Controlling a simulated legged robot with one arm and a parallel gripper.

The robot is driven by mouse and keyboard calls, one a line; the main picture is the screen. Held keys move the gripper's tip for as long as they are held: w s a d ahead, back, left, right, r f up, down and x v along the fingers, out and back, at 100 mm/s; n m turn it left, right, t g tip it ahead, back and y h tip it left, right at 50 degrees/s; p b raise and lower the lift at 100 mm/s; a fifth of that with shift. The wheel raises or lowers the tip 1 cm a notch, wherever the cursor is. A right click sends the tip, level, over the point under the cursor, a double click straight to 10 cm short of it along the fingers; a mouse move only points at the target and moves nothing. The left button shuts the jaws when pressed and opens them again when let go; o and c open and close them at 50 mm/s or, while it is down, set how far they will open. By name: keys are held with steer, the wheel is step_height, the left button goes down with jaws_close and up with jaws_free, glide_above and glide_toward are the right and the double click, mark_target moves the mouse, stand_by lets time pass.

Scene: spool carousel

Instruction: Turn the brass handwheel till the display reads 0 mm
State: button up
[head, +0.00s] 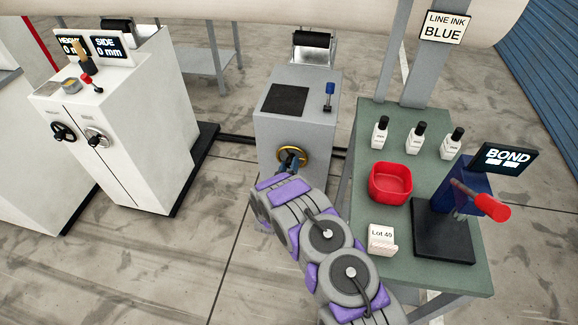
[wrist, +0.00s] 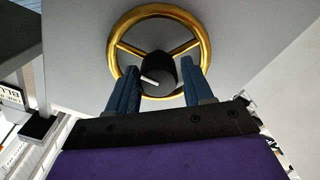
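The brass handwheel (head: 305,154) is on the front of a grey cabinet (head: 268,130). In the wrist view its gold rim and spokes (wrist: 121,70) show around a dark hub (wrist: 160,72) with a pale mark. My gripper (wrist: 161,80) is open in front of the wheel, one blue finger on each side of the hub with visible gaps. I cannot tell whether the fingers touch the spokes. On the white cabinet at left, the SIDE display (head: 108,46) reads 0 mm. The HEIGHT display (head: 72,44) also seems to read 0 mm, partly covered by a wooden handle.
A green bench (head: 345,235) at right holds a red bowl (head: 390,182), several small bottles, a Lot 40 card (head: 381,238) and a press with a BOND display (head: 505,157). The white cabinet (head: 150,110) carries two other handwheels. Floor is clear between the cabinets in front.

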steer(key=c, duration=0.7)
steer(key=shift+m+p, duration=0.4)
steer(key=shift+p, duration=0.15)
steer(key=m+p, duration=0.1)
steer(key=p, duration=0.1)
steer(key=shift+r+m+p, duration=0.2)
steer(key=shift+m+p, duration=0.1)
steer(key=shift+m, duration=0.1)
steer(key=m+p, duration=0.5)
steer(key=p, duration=0.1)
steer(key=m+p, duration=0.2)
steer(key=m, duration=0.2)
steer(key=shift+f, duration=0.15)
steer(key=shift+d+f+m, duration=0.1)
steer(key=shift+m, duration=1.9)
